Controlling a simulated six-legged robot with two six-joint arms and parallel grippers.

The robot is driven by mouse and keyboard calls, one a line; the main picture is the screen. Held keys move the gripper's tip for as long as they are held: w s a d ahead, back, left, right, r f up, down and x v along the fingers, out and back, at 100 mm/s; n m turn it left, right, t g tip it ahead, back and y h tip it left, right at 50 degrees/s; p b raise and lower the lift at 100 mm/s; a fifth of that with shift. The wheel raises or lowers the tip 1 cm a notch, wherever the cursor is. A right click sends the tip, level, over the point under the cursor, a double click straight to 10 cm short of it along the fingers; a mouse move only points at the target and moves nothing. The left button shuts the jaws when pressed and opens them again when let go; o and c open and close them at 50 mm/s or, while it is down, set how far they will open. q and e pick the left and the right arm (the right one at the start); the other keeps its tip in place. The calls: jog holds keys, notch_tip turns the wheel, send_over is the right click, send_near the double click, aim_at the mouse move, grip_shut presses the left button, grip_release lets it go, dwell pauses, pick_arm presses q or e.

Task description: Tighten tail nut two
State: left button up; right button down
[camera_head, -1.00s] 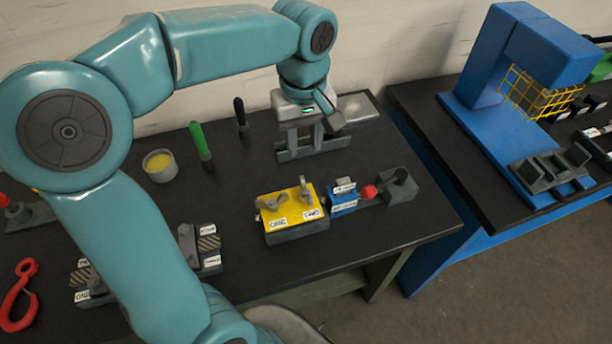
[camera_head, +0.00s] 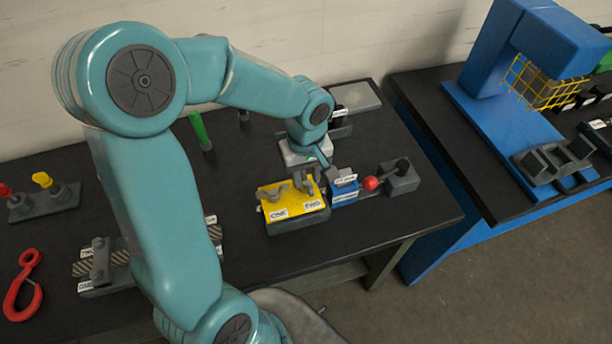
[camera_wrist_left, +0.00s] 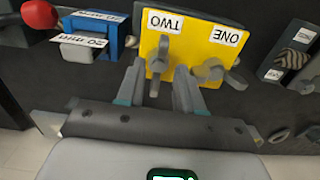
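A yellow-topped block (camera_head: 290,207) on the black bench carries two grey wing nuts, with labels ONE and TWO. My left gripper (camera_head: 312,186) is low over the block's right side, at the TWO side. In the left wrist view, my left gripper (camera_wrist_left: 157,85) has its two fingers apart, with nut two (camera_wrist_left: 160,58) showing between them. Contact with the nut cannot be made out. Nut one (camera_wrist_left: 212,70) stands just right of the fingers there. My right gripper is not in view.
A blue block (camera_head: 343,193) with a white label and a red ball (camera_head: 371,183) sit right beside the yellow block. A grey block (camera_head: 400,178) stands further right. A red hook (camera_head: 22,285) lies at far left. Bare bench is in front of the yellow block.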

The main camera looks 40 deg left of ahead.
pick_arm(q)
jog(key=shift+w+f, duration=0.25)
jog(key=shift+f, duration=0.7)
jog(key=shift+s, duration=0.35)
jog(key=shift+w, duration=0.2)
jog(key=shift+c, duration=1)
jog(key=shift+w+f, duration=0.1)
grip_shut()
